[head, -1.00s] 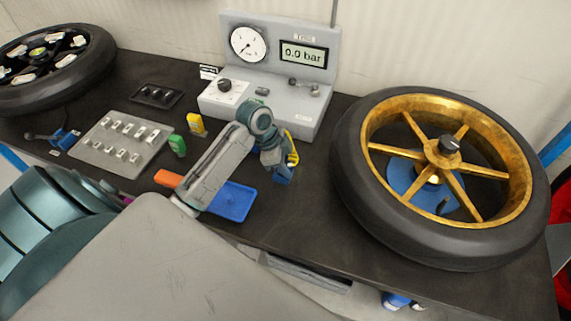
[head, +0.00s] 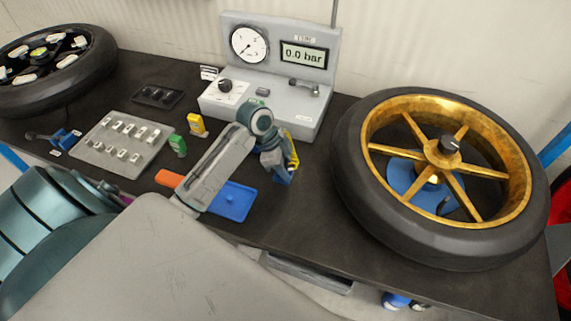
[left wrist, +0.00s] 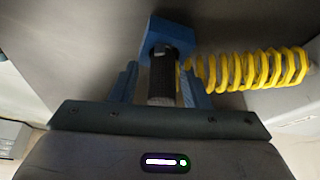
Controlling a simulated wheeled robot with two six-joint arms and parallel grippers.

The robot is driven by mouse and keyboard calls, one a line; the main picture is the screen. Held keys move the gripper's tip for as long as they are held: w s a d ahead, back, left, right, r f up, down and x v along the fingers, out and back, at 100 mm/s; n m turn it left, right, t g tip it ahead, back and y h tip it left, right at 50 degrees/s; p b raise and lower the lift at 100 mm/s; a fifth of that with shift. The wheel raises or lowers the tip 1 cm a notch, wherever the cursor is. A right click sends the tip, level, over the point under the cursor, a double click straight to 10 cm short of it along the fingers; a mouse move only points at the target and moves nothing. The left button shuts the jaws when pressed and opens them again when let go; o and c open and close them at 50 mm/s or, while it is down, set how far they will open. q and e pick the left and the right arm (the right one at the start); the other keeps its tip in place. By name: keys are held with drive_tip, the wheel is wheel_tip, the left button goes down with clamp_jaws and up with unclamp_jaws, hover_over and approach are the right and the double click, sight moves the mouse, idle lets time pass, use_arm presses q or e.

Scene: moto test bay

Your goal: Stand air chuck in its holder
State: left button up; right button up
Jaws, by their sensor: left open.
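My left gripper (head: 281,176) is just in front of the grey gauge station, low over the dark bench. In the left wrist view its two blue fingers stand apart, one on each side of a dark knurled cylinder that looks like the air chuck (left wrist: 161,78). I cannot tell whether a finger touches it. A blue block (left wrist: 168,33) is at the chuck's far end; whether it is part of the chuck or of a holder is unclear. A yellow coiled hose (left wrist: 245,71) runs right from there, and shows beside the gripper in the head view (head: 292,150). My right gripper is not in view.
The gauge station (head: 288,113) reads 0.0 bar. A gold-rimmed wheel (head: 345,165) lies right and another wheel (head: 103,67) at far left. A blue tray (head: 233,203), yellow and green pieces and a grey plate (head: 95,146) lie left. Bench between gripper and gold wheel is clear.

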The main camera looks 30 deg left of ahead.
use_arm(q)
drive_tip(key=shift+f, duration=0.1)
idle(0.4)
drive_tip(key=o, duration=0.4)
drive_tip(key=shift+w+f, duration=0.1)
drive_tip(key=shift+w, duration=0.05)
drive_tip(key=shift+c, duration=0.2)
drive_tip(key=shift+r+p, duration=0.55)
drive_tip(key=shift+r, duration=0.05)
drive_tip(key=shift+r+p, duration=3.05)
drive_tip(key=shift+p, duration=0.25)
drive_tip(key=shift+f, duration=0.1)
